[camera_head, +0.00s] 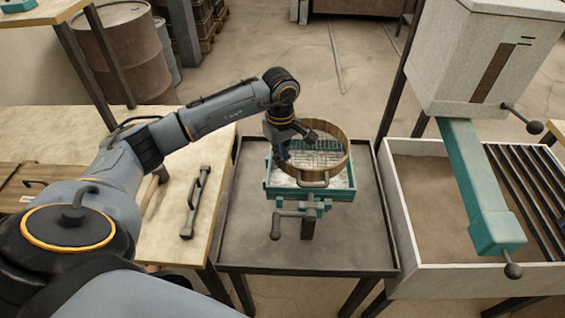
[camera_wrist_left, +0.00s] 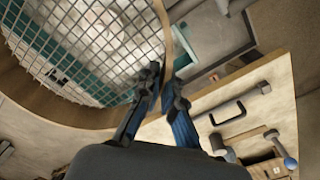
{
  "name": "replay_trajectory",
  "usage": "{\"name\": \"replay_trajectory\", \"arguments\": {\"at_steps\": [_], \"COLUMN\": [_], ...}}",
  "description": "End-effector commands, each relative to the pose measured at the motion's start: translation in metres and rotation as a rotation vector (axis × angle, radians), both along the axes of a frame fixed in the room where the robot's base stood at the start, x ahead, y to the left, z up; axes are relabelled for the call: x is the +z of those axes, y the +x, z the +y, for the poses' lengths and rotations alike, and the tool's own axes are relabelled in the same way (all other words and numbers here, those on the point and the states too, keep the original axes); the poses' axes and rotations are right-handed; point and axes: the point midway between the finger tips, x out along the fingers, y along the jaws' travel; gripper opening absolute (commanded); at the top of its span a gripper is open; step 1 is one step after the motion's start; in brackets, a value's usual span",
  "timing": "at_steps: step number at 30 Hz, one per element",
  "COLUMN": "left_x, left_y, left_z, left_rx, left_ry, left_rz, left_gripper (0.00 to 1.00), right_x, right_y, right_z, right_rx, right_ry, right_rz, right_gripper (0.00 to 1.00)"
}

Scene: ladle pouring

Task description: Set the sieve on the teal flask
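The sieve (camera_head: 318,160) is a round wooden hoop with a wire mesh and a small handle at its front. The teal flask (camera_head: 342,194) is an open square frame with pale material inside, under the sieve in the head view. My left gripper (camera_head: 283,150) is at the sieve's left side. In the left wrist view, the left gripper's fingers (camera_wrist_left: 160,92) close on the rim of the sieve (camera_wrist_left: 105,45), with the teal flask seen through the mesh. I cannot tell whether the sieve touches the flask or hangs just above it. My right gripper is not in view.
The flask is on a dark metal-topped table (camera_head: 245,240) with bare room around it. A wooden bench (camera_head: 222,178) with a dark handled tool (camera_head: 194,203) is at left. A sand-filled bin (camera_head: 425,190) with a teal-armed machine (camera_head: 470,180) is at right.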

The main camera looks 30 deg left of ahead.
Motion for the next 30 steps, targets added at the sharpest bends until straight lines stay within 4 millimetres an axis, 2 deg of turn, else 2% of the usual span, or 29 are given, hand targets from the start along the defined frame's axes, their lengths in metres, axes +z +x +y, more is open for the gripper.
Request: {"name": "replay_trajectory", "arguments": {"at_steps": [6, 18, 22, 30], "left_x": [-0.025, -0.037, -0.036, -0.036], "left_y": [0.001, 0.002, 0.001, 0.001], "left_z": [-0.001, -0.001, -0.001, -0.001], "left_rx": [0.000, -0.001, 0.000, 0.000], "left_ry": [-0.001, 0.000, 0.000, 0.000], "left_rz": [0.005, -0.001, 0.002, 0.002], "left_gripper": [0.00, 0.00, 0.27, 0.28], "right_x": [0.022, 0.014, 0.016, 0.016], "right_y": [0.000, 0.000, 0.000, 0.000], "right_z": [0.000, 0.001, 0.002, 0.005], "right_rx": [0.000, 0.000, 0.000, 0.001], "right_ry": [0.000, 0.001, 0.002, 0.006], "right_rz": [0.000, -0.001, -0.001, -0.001], "right_gripper": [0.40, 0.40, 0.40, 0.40]}}
